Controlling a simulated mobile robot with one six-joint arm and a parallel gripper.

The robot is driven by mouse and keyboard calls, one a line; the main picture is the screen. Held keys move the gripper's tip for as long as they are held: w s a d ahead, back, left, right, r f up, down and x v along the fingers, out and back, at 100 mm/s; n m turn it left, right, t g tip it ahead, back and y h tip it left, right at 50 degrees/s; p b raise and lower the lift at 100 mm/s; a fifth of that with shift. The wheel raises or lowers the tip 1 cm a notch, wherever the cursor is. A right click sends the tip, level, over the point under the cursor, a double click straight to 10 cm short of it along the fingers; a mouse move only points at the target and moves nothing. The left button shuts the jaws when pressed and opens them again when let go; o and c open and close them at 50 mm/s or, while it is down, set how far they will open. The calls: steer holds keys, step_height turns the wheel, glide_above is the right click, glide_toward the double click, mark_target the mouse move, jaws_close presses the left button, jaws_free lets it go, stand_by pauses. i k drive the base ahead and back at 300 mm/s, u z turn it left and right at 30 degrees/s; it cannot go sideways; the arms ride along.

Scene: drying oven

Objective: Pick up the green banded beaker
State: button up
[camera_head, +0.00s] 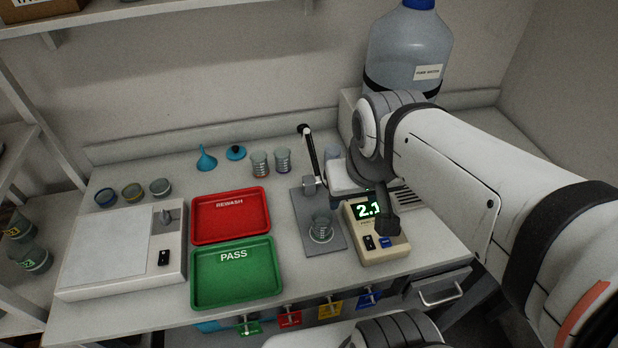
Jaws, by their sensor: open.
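No beaker shows a green band that I can make out for certain. Two more glass beakers stand at the back, one with a reddish base (260,165) and one with a bluish band (283,160). My gripper (390,226) is dark, points down over the beige meter and is to the right of the stand beaker. It is open and appears empty; its fingertips are hard to separate.
The beige meter (384,251) is directly below my gripper. A red REWASH tray (231,237) and green PASS tray (233,301) lie empty mid-bench. A white flat device (150,275) and several small banded vessels (132,192) are left. A large water bottle (405,55) stands behind my arm.

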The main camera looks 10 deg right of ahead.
mark_target(323, 218)
steer(key=u, duration=0.1)
steer(key=k, duration=0.5)
steer(key=z, duration=1.35)
steer(key=k, duration=0.95)
steer(key=u, duration=1.2)
steer(key=i, duration=1.05)
steer(key=u, duration=0.05)
